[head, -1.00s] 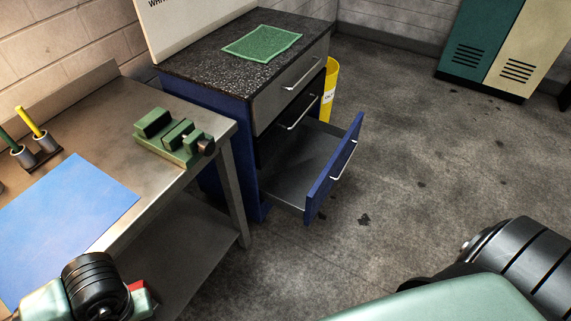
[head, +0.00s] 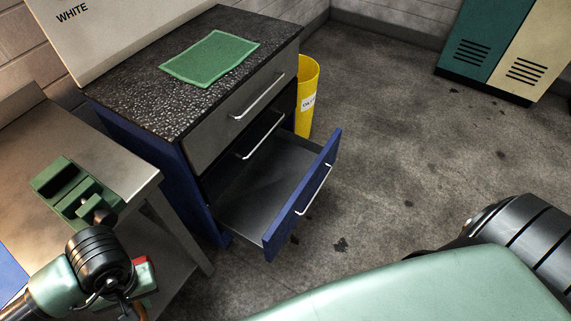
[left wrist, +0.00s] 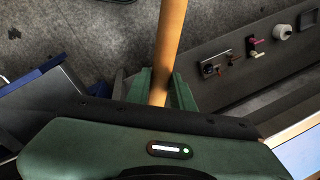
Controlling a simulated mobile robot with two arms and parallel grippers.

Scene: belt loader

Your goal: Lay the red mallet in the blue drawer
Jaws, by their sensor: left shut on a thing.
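My left gripper (left wrist: 162,88) is shut on the wooden handle (left wrist: 169,40) of the mallet. The handle runs up out of the top of the left wrist view, so the mallet's head is not seen there. In the head view my left gripper (head: 140,285) is at the lower left, partly hidden behind its wrist. A small red patch shows there, but I cannot tell whether it is the mallet. The blue drawer (head: 302,197) is the lowest of the cabinet and is pulled out, with a bare grey inside. My left gripper is left of it and apart. My right gripper is out of view.
The metal bench (head: 120,155) with a green vise (head: 75,195) stands at the left, beside the cabinet. A green mat (head: 210,58) lies on the cabinet's speckled top (head: 135,100). A yellow bin (head: 308,85) stands behind the drawer. The floor right of the drawer is clear.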

